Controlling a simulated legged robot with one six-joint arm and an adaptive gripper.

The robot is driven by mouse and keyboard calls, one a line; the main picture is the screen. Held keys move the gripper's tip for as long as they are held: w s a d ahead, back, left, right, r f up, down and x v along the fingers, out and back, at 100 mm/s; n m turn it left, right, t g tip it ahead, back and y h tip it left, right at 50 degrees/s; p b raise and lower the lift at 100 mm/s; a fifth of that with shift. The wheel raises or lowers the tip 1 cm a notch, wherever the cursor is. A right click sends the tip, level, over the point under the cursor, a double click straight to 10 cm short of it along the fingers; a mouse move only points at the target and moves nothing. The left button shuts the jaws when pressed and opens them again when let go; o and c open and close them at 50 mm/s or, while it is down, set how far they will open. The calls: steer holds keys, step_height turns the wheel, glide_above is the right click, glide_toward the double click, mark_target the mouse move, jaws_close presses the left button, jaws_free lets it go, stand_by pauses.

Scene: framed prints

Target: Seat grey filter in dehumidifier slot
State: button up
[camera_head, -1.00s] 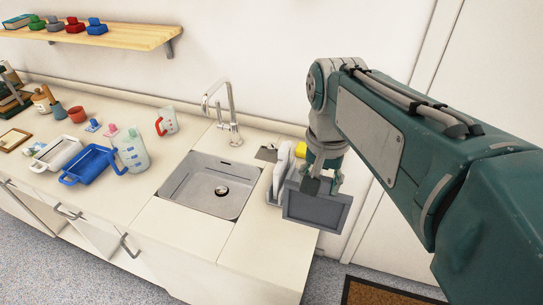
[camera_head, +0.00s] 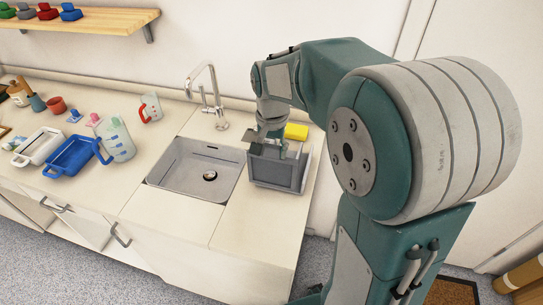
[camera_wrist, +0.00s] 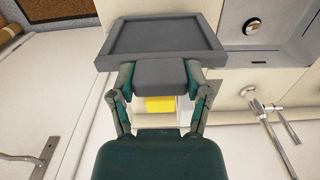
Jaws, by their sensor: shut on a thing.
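The grey filter (camera_head: 275,174) is a flat, dark grey rectangular panel with a raised rim and a tab. My gripper (camera_head: 277,150) is shut on the tab, and the filter hangs below it, just right of the sink. In the wrist view the fingers of my gripper (camera_wrist: 160,75) pinch the tab from both sides, with the filter (camera_wrist: 162,38) extending beyond them. Whether the filter touches the counter I cannot tell. I cannot make out a dehumidifier or its slot in either view.
A sink (camera_head: 196,170) with a tall faucet (camera_head: 207,95) lies left of the filter. A yellow block (camera_head: 296,131) sits behind it; the white items there are mostly hidden. A blue tray (camera_head: 72,154), a white tray and a measuring jug (camera_head: 118,140) stand further left.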

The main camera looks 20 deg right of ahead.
mark_target(272, 157)
steer(key=shift+f, duration=1.5)
steer(key=o, duration=1.3)
steer(key=shift+o, duration=0.2)
